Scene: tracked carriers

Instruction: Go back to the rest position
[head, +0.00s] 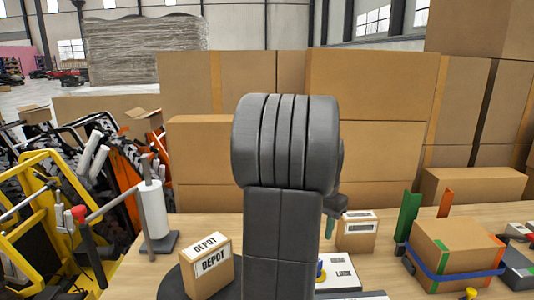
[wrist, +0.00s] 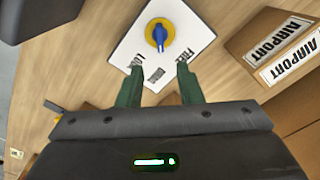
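My gripper (wrist: 160,68) shows in the wrist view with its two green fingers apart and nothing held between them. It is above the wooden table (wrist: 80,75). Just past the fingertips lies a white plate (wrist: 185,28) with a blue and yellow knob (wrist: 159,35). In the head view my grey arm fills the middle and hides most of the gripper; one green finger shows at its right side. The white plate (head: 341,272) is partly hidden behind the arm.
A carton marked DEPOT (head: 208,265) stands left of my arm, a small labelled carton (head: 357,232) to its right. An AIRPORT carton (wrist: 268,45) is close right of the gripper. A larger carton (head: 455,250) with a blue strap sits at right. Stacked boxes (head: 375,95) stand behind.

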